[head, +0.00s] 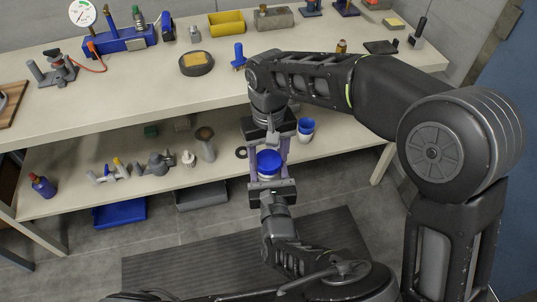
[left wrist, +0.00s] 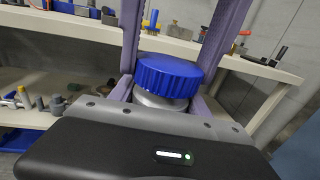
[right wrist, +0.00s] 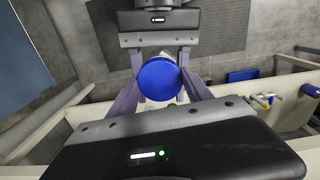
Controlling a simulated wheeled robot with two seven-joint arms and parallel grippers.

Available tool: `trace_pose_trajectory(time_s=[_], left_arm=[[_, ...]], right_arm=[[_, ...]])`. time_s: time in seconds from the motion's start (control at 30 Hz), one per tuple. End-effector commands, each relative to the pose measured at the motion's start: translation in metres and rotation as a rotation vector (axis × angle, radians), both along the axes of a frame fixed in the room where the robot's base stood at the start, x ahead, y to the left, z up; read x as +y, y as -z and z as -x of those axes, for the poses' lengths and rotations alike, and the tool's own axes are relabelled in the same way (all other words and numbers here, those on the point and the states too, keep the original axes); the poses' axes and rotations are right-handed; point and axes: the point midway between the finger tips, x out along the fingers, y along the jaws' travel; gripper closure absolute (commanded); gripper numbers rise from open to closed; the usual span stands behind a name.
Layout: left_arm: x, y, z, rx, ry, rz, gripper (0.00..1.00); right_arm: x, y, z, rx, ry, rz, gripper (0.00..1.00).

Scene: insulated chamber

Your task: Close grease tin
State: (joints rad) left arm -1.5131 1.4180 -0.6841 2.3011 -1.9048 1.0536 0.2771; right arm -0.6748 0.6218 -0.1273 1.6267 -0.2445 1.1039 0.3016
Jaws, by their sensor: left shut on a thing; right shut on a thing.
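The grease tin (head: 269,175) is a small silvery-white can with a ribbed blue lid (head: 268,158) on top, held upright in the air in front of the bench. In the left wrist view the lid (left wrist: 168,75) covers the metal body (left wrist: 160,102), and I cannot tell whether it is fully tightened. My left gripper (head: 269,178), from below, is shut on the tin body. My right gripper (head: 268,150), from the bench side, is shut on the lid. The right wrist view shows the lid (right wrist: 160,79) between lavender fingers; most of the body is hidden beneath it.
Blue (head: 119,212) and grey bins (head: 201,196) stand below. A dark mat (head: 220,250) covers the floor.

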Motion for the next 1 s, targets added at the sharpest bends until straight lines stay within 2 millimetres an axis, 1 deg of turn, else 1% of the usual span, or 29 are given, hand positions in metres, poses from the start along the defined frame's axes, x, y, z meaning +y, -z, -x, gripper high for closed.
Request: trace_pose_trajectory(time_s=[1.0], left_arm=[[0.000,-0.002,0.000,-0.006,0.001,0.001,1.00]], right_arm=[[0.000,0.016,0.000,0.000,0.000,0.001,0.79]])
